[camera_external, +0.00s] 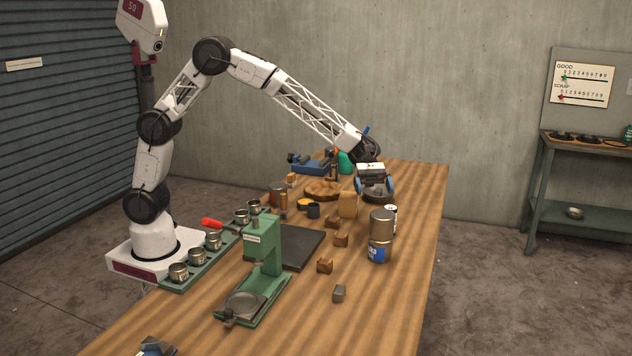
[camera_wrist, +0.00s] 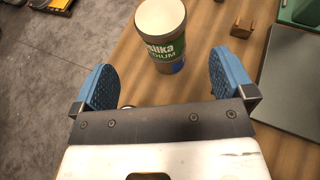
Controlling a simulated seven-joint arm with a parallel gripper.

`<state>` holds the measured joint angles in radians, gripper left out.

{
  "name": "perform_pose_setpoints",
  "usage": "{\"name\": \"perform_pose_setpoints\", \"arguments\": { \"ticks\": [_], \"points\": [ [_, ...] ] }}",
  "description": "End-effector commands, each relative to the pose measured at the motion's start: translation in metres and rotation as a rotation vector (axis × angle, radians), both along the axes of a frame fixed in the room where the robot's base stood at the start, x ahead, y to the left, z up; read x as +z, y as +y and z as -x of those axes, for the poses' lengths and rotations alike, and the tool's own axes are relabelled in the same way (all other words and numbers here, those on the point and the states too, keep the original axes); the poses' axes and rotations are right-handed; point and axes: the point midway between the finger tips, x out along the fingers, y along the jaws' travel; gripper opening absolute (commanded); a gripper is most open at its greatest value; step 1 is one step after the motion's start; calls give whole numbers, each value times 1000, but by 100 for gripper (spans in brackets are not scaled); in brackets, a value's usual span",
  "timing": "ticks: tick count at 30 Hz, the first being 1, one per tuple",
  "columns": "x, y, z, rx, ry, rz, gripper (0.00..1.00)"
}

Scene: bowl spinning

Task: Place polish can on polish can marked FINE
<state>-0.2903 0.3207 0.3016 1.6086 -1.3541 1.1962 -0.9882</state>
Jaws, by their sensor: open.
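Two polish cans stand stacked on the right part of the table. The upper polish can (camera_external: 381,225) shows its bare metal side in the external view; in the wrist view it has a pale top and a green label reading MEDIUM (camera_wrist: 163,50). It sits upright on a lower can with a blue label (camera_external: 377,254); I cannot read its grade word. A blue patch of the lower can shows in the wrist view (camera_wrist: 178,68). My gripper (camera_external: 375,186) is open and empty, with blue fingers apart, above and behind the stack. In the wrist view, the can lies beyond my gripper (camera_wrist: 161,65).
A white can (camera_external: 392,217) stands close behind the stack. Small wooden blocks (camera_external: 341,239) lie to its left. A green press (camera_external: 263,265), a dark plate (camera_external: 297,246) and a rack of metal cups (camera_external: 213,240) fill the left side. The table's right front is clear.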

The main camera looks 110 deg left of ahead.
Motion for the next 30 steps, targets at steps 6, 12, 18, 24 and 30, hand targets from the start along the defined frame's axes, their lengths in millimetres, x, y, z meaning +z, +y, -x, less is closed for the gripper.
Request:
{"name": "perform_pose_setpoints", "arguments": {
  "ticks": [6, 12, 18, 24, 30],
  "points": [
    [0, 1, 1, 0, 0, 0, 100],
    [1, 1, 1, 0, 0, 0, 100],
    [1, 1, 1, 0, 0, 0, 100],
    [1, 0, 1, -2, -1, -3, 100],
    [10, -9, 14, -31, -20, -39, 100]
  ]
}}
